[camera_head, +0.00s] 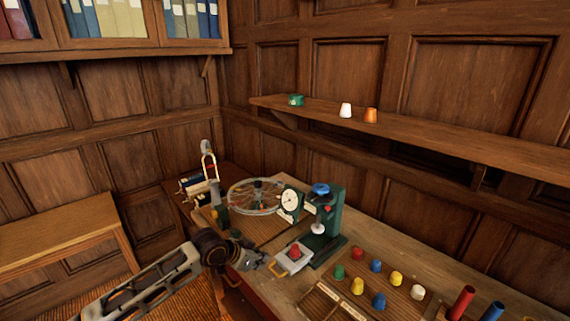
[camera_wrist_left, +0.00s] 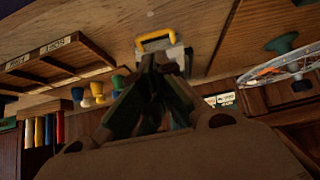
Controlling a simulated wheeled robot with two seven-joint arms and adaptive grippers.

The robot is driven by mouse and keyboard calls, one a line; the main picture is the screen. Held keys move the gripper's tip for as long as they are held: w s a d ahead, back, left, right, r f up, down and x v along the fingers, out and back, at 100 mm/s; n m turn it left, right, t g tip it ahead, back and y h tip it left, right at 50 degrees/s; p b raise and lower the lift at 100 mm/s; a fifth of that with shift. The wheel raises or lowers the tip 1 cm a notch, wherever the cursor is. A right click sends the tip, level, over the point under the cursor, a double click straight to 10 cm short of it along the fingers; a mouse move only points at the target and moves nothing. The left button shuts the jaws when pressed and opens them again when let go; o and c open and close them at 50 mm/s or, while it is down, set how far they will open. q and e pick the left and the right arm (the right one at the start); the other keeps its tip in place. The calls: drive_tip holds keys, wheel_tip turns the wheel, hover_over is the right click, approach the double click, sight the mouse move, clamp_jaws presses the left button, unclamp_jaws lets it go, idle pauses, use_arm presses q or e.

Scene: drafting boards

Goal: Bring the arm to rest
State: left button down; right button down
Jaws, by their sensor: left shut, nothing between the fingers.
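My left arm (camera_head: 150,283) reaches in from the lower left in the head view. My left gripper (camera_head: 262,262) is at the bench's left front edge, close to a pale tray (camera_head: 283,262) with a yellow handle. In the left wrist view the dark fingers of my left gripper (camera_wrist_left: 163,62) are shut and empty. The yellow handle (camera_wrist_left: 155,38) shows just beyond the fingertips there; whether they touch it is unclear. My right arm and gripper are out of view.
A red knob-shaped piece (camera_head: 295,251) sits on the tray. A green press with a dial (camera_head: 327,225) and a spoked wheel (camera_head: 256,196) stand behind. Several coloured pieces lie on the board to the right. A side bench (camera_head: 50,235) stands left, with floor between.

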use_arm(q)
drive_tip(key=s+d+f+n, duration=0.1)
drive_tip(key=s+d+f, duration=0.1)
drive_tip(key=s, duration=0.4)
drive_tip(key=s+d+f, duration=0.1)
drive_tip(key=s+f, duration=0.1)
drive_tip(key=s, duration=0.4)
drive_tip(key=s+a+f+n+g+y, duration=0.1)
drive_tip(key=s+a+f+n+y, duration=0.15)
drive_tip(key=s+a, duration=0.6)
drive_tip(key=s+a+f+n+g+y, duration=0.1)
drive_tip(key=s+a+f+n+y, duration=0.15)
drive_tip(key=s+a, duration=0.55)
drive_tip(key=s+f+g, duration=0.1)
drive_tip(key=s+f, duration=0.1)
drive_tip(key=f, duration=1.5)
drive_tip(key=s+f+g, duration=0.1)
drive_tip(key=s+f, duration=0.1)
drive_tip(key=f, duration=1.5)
drive_tip(key=s+a+f+g, duration=0.1)
drive_tip(key=s+a+f, duration=0.2)
drive_tip(key=s+f, duration=1.6)
drive_tip(key=shift+s+y+b, duration=0.4)
drive_tip(key=shift+s+b, duration=0.05)
drive_tip(key=shift+s, duration=0.75)
drive_tip(key=shift+f, duration=0.1)
